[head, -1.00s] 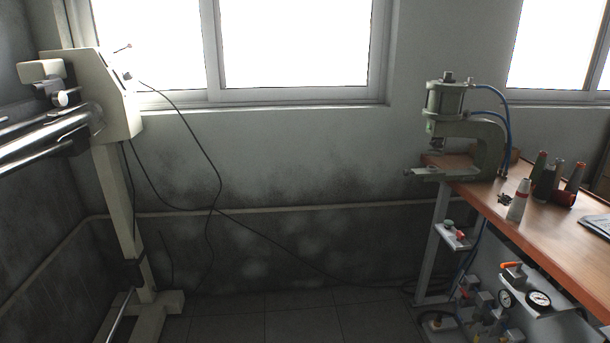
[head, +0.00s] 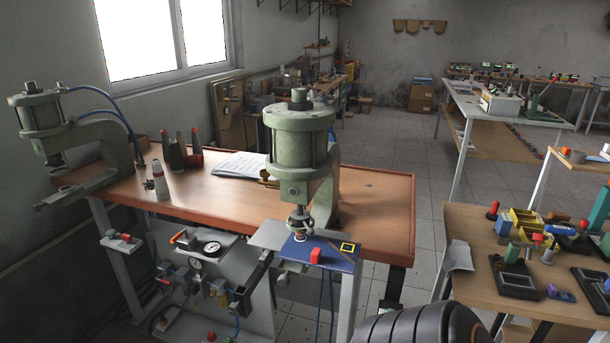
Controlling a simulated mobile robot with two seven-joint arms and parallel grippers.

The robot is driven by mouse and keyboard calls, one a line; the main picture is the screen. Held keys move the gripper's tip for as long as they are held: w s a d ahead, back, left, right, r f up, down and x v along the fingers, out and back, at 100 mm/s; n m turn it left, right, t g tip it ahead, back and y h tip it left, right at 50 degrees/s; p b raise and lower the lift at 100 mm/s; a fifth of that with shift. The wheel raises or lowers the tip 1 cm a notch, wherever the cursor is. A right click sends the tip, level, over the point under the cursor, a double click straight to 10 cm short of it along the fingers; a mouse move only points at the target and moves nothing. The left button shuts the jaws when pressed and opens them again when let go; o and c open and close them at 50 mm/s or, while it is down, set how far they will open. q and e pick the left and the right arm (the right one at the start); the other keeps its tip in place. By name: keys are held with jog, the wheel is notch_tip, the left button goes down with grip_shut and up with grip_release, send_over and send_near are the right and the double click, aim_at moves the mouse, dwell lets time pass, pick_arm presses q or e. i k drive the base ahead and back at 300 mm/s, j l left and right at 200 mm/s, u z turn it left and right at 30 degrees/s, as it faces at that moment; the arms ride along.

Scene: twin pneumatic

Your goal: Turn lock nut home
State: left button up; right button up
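Two green pneumatic presses stand on the wooden bench. The near press (head: 300,140) is in the middle of the head view, and the far press (head: 42,118) is at the left. Under the near press's cylinder a dark ram spindle (head: 300,213) with ring-like collars comes down over a blue plate (head: 318,253). The lock nut is too small to single out among these collars. Neither of my grippers is in view.
The wooden bench (head: 385,205) has bottles, papers and a blue air hose on it. A shelf with a gauge (head: 211,248) and valves sits below it. At the right, a second table (head: 465,225) holds several fixtures.

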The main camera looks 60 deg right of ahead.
aim_at(308, 105)
jog(key=z, duration=2.15)
